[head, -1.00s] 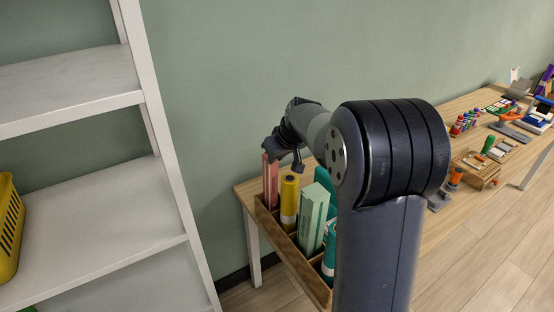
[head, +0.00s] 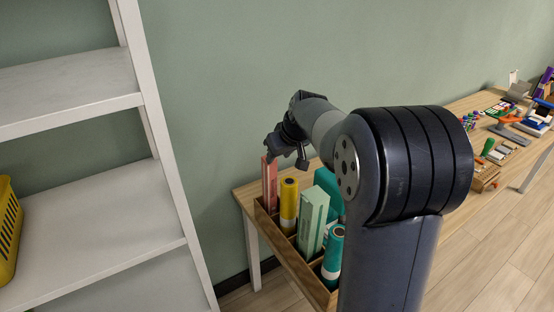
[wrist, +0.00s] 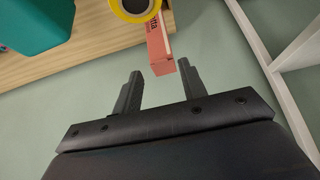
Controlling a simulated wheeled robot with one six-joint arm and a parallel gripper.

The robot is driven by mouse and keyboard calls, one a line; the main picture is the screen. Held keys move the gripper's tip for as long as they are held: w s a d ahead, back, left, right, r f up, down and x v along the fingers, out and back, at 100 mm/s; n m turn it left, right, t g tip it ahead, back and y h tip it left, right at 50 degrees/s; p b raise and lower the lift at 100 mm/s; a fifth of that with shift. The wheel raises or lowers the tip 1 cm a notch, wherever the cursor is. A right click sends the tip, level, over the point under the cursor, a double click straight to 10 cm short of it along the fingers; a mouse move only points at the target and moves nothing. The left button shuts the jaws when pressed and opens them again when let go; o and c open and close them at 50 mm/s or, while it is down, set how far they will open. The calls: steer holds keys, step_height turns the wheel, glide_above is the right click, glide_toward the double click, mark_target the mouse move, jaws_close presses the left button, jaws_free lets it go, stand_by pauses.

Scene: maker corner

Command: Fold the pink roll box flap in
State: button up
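The pink roll box (head: 269,184) stands upright at the far left end of the wooden holder (head: 292,262) in the head view. In the wrist view the pink roll box (wrist: 158,42) shows its lettered side and its near end, with a darker pink piece there that may be the flap. My gripper (wrist: 160,86) is open and empty. Its fingers are apart, and the box end lies close to the right fingertip, just ahead of the gap. In the head view my gripper (head: 272,153) is at the top of the box, partly hidden by my wrist.
A yellow roll (head: 289,203) stands next to the pink box, with a mint box (head: 312,218) and teal rolls (head: 333,255) further along. A white shelf (head: 172,200) is on the left, and the green wall is behind. Several tools lie on the table's far right.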

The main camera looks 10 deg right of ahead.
mark_target(274, 162)
steer(key=v, duration=0.7)
steer(key=shift+s+r+b, duration=0.2)
steer(key=shift+r+b, duration=0.05)
steer(key=shift+b, duration=0.05)
steer(key=p+x, duration=0.1)
steer(key=x, duration=0.9)
steer(key=shift+w+f, duration=0.1)
steer(key=shift+w, duration=0.05)
steer(key=shift+w+p, duration=0.2)
steer(key=shift+p, duration=0.8)
steer(key=shift+f+b, duration=0.25)
steer(key=shift+b, duration=0.15)
